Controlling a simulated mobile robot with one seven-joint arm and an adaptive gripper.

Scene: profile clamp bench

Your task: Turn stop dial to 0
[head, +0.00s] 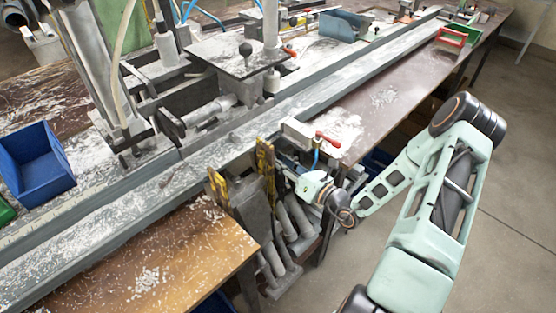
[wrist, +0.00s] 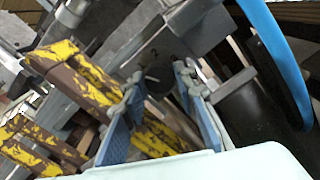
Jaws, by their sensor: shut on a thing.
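The stop dial (wrist: 158,74) shows in the wrist view as a dark round knob between my fingertips, with a small light mark and what looks like a "2" near it. My gripper (wrist: 160,82) has one blue finger on each side of the dial and is shut on it. In the head view my gripper (head: 287,168) reaches in from the right, beside the yellow bars below the bench rail. The dial cannot be made out in the head view. Its "0" mark cannot be made out in either view.
Worn yellow bars (head: 265,165) stand just left of my gripper; they also show in the wrist view (wrist: 75,75). A red-handled clamp (head: 327,139) sits above it. A blue hose (wrist: 278,55) runs along the right in the wrist view. The floor at right (head: 510,170) is clear.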

